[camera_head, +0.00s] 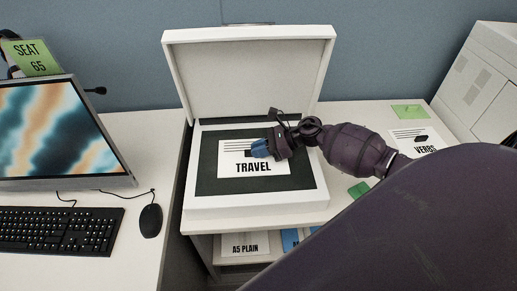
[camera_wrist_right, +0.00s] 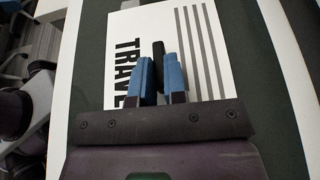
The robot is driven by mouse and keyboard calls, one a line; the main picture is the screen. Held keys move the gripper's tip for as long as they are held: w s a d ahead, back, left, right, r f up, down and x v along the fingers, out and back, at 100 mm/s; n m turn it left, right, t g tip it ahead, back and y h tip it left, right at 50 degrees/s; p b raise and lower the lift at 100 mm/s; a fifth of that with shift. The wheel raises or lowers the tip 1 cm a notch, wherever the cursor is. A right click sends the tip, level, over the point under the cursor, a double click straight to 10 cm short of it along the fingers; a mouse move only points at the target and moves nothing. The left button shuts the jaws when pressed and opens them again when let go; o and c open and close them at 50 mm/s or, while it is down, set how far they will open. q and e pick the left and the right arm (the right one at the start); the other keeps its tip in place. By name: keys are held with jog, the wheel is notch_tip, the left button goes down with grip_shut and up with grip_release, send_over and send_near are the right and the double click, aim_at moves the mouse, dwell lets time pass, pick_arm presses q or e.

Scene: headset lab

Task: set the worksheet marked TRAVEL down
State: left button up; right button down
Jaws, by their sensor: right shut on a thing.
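The white worksheet marked TRAVEL (camera_head: 253,168) is over the dark inner panel (camera_head: 207,165) of an open white box-like unit (camera_head: 258,204). It looks flat, with TRAVEL facing the head camera; I cannot tell whether it touches the panel. My right gripper (camera_head: 262,149) reaches in from the right, its blue fingers shut on a black grip piece on the sheet. The right wrist view shows the black piece (camera_wrist_right: 159,60) between the blue fingers (camera_wrist_right: 160,80), with the worksheet (camera_wrist_right: 190,22) beneath; they hide part of its print. My left gripper is not in view.
The unit's raised lid (camera_head: 250,75) stands behind. Another sheet, marked VERBS (camera_head: 412,140), lies right beside green cards (camera_head: 408,111). A printer-like machine (camera_head: 482,80) is far right. A monitor (camera_head: 60,130), keyboard (camera_head: 55,230) and mouse (camera_head: 150,220) are left.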

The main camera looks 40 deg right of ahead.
jog(key=shift+f, duration=0.1)
jog(key=c, duration=1.2)
grip_release()
jog(key=shift+o, duration=0.2)
jog(key=shift+r, duration=0.25)
jog(key=shift+s+d, duration=0.15)
jog(key=shift+d, duration=0.15)
jog(key=v, duration=1)
jog(key=shift+b, duration=0.35)
jog(key=shift+s+d+r, duration=0.3)
jog(key=shift+d+r, duration=0.05)
jog(key=shift+d, duration=0.2)
